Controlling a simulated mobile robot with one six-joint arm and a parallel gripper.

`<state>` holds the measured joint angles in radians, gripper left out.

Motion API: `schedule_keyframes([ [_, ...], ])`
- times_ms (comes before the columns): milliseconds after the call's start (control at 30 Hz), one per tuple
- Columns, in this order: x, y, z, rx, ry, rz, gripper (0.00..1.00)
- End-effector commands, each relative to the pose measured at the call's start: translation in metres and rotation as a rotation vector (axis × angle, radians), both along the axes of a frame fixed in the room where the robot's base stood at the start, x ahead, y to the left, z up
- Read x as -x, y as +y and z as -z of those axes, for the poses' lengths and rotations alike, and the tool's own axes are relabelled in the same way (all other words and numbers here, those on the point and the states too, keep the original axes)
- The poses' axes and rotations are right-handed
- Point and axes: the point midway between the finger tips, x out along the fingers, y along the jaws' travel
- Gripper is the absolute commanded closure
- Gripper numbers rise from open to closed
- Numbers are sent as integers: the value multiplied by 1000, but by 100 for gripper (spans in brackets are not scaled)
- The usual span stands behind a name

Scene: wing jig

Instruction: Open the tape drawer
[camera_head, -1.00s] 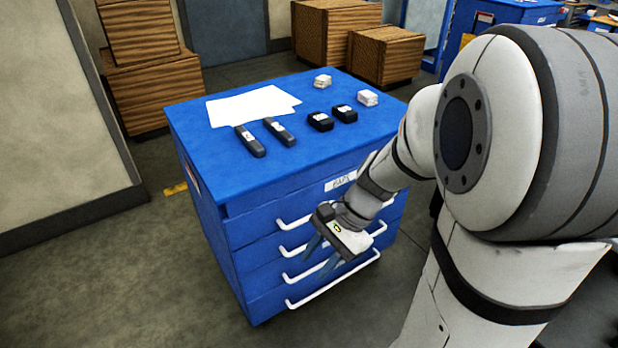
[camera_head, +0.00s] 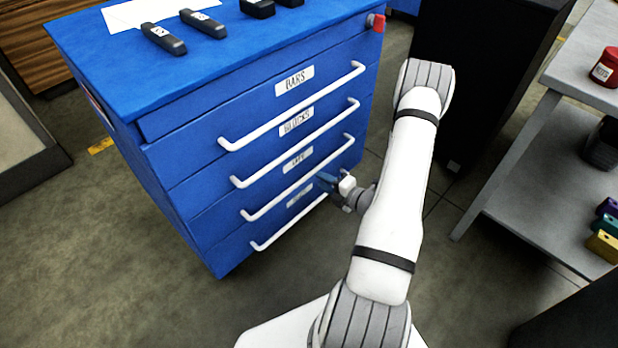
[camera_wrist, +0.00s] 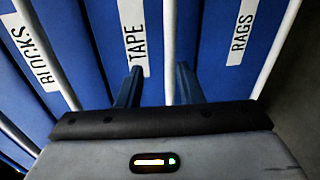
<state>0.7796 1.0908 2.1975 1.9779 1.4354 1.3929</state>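The tape drawer is the third one down in the blue cabinet, and it looks shut. Its TAPE label (camera_head: 297,160) sits above its long white bar handle (camera_head: 285,187). In the wrist view the TAPE label (camera_wrist: 134,35) is left of that handle (camera_wrist: 169,45). My gripper (camera_head: 326,180) is open near the right part of the lower drawer fronts. In the wrist view its two dark blue fingers (camera_wrist: 158,80) appear on either side of the tape handle, with a gap around it. I cannot tell whether the fingertips reach past the bar.
The BARS, BLOCKS and RAGS drawers also look shut, each with a white handle; the rags handle (camera_head: 288,222) is just below. A grey shelf table (camera_head: 560,150) and a black cabinet (camera_head: 475,85) stand to the right. Floor is clear front left.

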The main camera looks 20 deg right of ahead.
Motion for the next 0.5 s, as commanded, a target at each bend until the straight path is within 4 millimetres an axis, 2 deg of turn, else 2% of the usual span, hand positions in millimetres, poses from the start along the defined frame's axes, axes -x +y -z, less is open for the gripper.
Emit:
schedule_keyframes([
  [33, 2, -5, 11, -19, 11, 29, 67],
  [167, -4, -7, 18, -38, 20, 57, 67],
  [500, -51, 9, 28, -35, 17, 58, 67],
])
